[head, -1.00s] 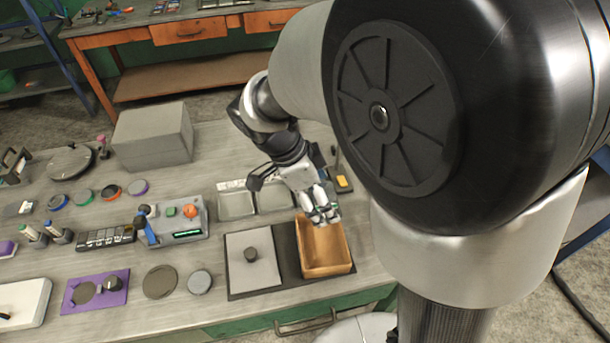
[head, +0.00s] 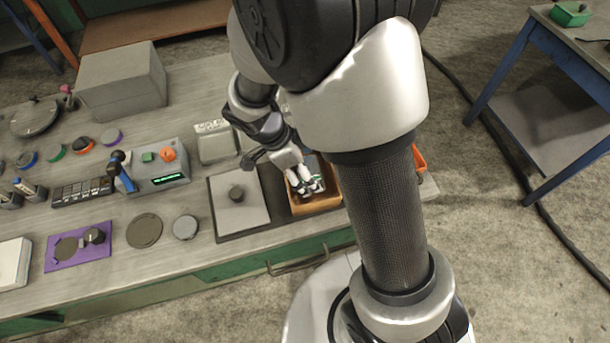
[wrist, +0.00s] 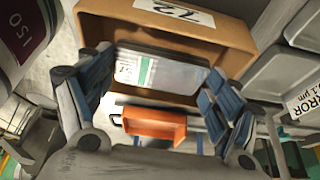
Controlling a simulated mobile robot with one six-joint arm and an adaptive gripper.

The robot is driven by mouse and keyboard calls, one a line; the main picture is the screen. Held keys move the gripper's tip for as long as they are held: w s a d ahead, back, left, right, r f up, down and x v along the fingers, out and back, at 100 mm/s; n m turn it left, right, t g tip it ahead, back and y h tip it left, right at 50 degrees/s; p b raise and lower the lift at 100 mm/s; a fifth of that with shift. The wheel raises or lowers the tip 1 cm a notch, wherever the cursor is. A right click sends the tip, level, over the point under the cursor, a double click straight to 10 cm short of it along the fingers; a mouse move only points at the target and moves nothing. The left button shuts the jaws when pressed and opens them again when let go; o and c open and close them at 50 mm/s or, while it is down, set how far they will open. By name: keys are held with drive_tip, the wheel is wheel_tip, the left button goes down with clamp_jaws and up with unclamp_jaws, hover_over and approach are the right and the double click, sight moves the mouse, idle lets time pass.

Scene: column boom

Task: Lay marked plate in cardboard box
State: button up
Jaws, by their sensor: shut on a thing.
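The cardboard box (head: 322,204) is an open tan box at the right end of the row on the bench, partly behind my arm in the head view. In the wrist view the cardboard box (wrist: 235,37) bears a white label with black figures. My gripper (head: 304,184) is over the box opening. In the wrist view my gripper (wrist: 160,78) has its blue-padded fingers on either side of the marked plate (wrist: 178,74), a shiny grey plate with a white and green label. The plate appears at the box opening; whether it touches the bottom is unclear.
A grey square plate with a black knob (head: 238,200) lies left of the box. A grey tray (head: 217,146) stands behind it. An orange bin (wrist: 155,124) shows beyond the box in the wrist view. The grey disc (head: 186,227) lies further left.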

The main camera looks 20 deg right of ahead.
drive_tip(key=shift+f+b, duration=0.4)
drive_tip(key=shift+f, duration=1.25)
drive_tip(key=shift+f, duration=0.15)
drive_tip(key=o, duration=1.3)
